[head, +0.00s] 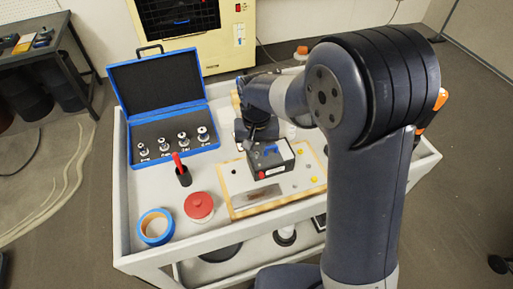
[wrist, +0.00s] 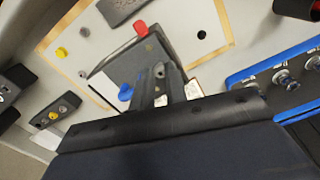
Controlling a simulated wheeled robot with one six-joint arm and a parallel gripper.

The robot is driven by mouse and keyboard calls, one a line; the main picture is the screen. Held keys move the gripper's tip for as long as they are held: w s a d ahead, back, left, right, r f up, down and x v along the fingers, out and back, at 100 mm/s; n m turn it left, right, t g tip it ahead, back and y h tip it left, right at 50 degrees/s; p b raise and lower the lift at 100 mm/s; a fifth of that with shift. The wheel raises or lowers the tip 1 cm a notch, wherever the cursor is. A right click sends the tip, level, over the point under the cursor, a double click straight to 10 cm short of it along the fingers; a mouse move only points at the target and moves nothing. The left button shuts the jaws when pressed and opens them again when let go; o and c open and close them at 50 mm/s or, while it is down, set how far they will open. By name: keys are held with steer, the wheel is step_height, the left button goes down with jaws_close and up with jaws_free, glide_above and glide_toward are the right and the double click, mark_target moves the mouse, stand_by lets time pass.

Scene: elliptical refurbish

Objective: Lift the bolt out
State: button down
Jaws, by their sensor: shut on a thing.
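The dark grey box (head: 271,158) stands on the wood-edged board (head: 238,206), with a blue part on top and a red part on its side. The wrist view also shows the box (wrist: 128,56), with the red part (wrist: 141,28) and the blue part (wrist: 125,92). My gripper (wrist: 160,80) points down at the box, its fingers close together. A small grey round piece, apparently the bolt (wrist: 159,72), shows at the fingertips. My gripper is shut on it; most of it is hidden. I cannot tell whether it is clear of the box.
An open blue case (head: 128,166) with several metal fittings stands at the back left of the white cart (head: 130,215).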

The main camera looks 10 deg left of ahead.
steer(key=shift+r+p, duration=0.65)
steer(key=shift+r, duration=0.3)
steer(key=shift+r, duration=0.1)
steer(key=shift+r+p, duration=1.6)
steer(key=shift+r, duration=0.35)
steer(key=shift+f, duration=0.1)
